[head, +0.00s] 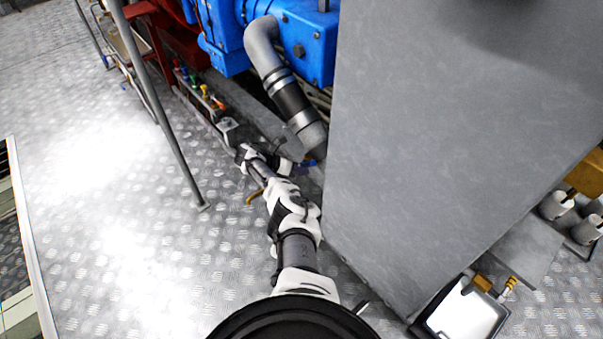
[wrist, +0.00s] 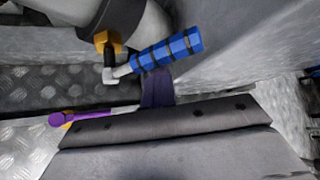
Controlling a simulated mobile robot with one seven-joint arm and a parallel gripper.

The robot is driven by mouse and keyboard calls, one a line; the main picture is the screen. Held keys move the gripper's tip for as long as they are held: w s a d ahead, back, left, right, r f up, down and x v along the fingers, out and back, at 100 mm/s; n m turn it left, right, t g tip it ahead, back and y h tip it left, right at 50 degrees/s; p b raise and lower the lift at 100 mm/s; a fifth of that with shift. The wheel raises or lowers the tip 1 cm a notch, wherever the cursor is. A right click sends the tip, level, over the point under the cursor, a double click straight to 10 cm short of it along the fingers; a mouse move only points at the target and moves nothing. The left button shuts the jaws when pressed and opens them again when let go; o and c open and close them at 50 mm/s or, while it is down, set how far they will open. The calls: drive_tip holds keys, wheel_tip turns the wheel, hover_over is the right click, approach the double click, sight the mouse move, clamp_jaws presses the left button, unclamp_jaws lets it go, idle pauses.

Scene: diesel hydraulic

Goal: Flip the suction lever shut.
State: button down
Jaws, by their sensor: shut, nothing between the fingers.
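A lever with a ribbed blue grip (wrist: 168,53) shows in the wrist view, joined by a short metal arm to a brass fitting (wrist: 107,42) beside a large grey pipe. I take it for the suction lever; no label is readable. Its grip slants up to the right. A small blue piece, probably the same grip, shows in the head view (head: 308,163). My gripper's dark fingers (wrist: 157,88) are shut and empty, just below the blue grip in the wrist view. Whether they touch it I cannot tell. In the head view my arm largely hides the gripper.
A tall grey cabinet (head: 450,130) stands close on the right of my arm. A grey bent pipe (head: 277,75) comes down from the blue engine (head: 300,40). A purple handle (wrist: 62,120) lies left of my fingers. Open tread-plate floor (head: 110,230) is on the left, beyond a railing post (head: 165,115).

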drive_tip(key=shift+w+a+r, duration=0.2)
drive_tip(key=shift+w+r, duration=0.15)
drive_tip(key=shift+r, duration=0.05)
drive_tip(key=shift+w+a+r, duration=0.1)
drive_tip(key=shift+w, duration=0.05)
idle(0.4)
drive_tip(key=s+f+p, duration=0.2)
drive_tip(key=s+p, duration=0.1)
drive_tip(key=s, duration=0.1)
drive_tip(key=a+r+b, duration=0.1)
drive_tip(key=a+r, duration=0.2)
drive_tip(key=a, duration=0.5)
drive_tip(key=shift+w+a+b, duration=0.15)
drive_tip(key=shift+a+b, duration=0.15)
drive_tip(key=shift+b, duration=0.1)
drive_tip(key=shift+r, duration=0.1)
